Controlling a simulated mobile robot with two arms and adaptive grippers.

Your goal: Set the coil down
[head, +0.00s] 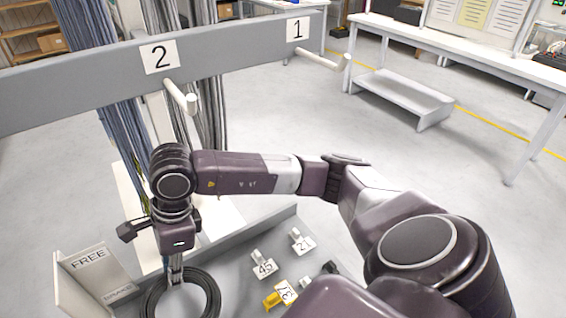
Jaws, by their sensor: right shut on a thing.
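A black cable coil (211,290) shows at the bottom of the head view, cut off by the lower edge. My right gripper (176,280) points down and is shut on the coil's far rim. I cannot tell whether the coil touches the grey surface (233,259) under it. My left gripper is not in view.
A grey rail with pegs marked 2 (159,57) and 1 (297,29) crosses behind. A white FREE/BRAKE panel (96,277) stands left of the coil. Tags 45 (264,266), 21 (302,242) and yellow 37 (280,297) lie right of it. Cable bundles (125,130) hang behind.

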